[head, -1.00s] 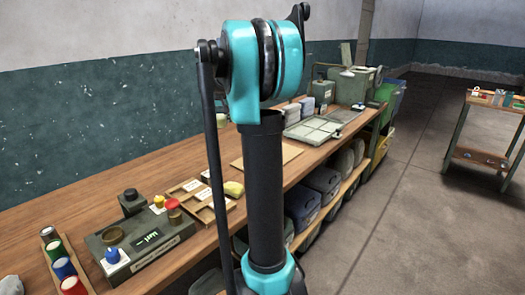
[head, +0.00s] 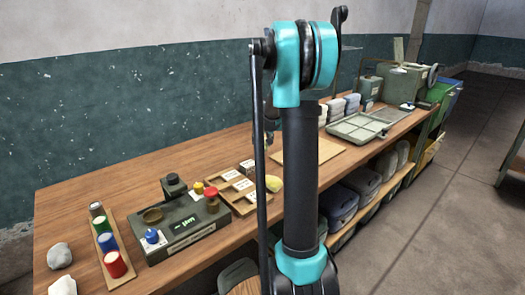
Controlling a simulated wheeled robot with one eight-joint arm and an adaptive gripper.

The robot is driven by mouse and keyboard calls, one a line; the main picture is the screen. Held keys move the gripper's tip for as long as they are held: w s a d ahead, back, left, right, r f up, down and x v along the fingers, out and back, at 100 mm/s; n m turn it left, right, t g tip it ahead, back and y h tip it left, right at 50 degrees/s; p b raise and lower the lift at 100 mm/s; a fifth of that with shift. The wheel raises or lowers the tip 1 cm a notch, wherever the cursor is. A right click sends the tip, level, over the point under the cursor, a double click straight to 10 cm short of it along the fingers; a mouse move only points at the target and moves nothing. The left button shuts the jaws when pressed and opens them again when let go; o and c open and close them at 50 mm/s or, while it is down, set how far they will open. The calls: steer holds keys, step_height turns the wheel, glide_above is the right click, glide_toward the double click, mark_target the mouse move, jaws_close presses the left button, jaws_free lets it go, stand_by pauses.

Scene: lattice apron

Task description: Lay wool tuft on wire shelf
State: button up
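Two pale, rounded lumps lie at the near left end of the wooden bench in the head view: one lump (head: 60,256) farther back and another lump (head: 63,286) cut by the bottom edge. I cannot tell whether either is the wool tuft. I cannot make out a wire shelf. My arm stands upright across the middle of the view. My gripper cannot be made out; a small dark part shows behind the arm, too unclear to name.
The bench (head: 100,187) holds a rack of coloured spools (head: 109,242), a grey control box (head: 180,229), a card tray (head: 236,184), a yellow lump (head: 274,183) and a pale green tray (head: 357,127). Bins (head: 339,205) sit below. Open floor (head: 430,220) lies right.

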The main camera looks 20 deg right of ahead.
mark_target(262, 150)
steer(key=shift+f, duration=1.95)
steer(key=o, duration=0.9)
steer(key=shift+f, duration=0.1)
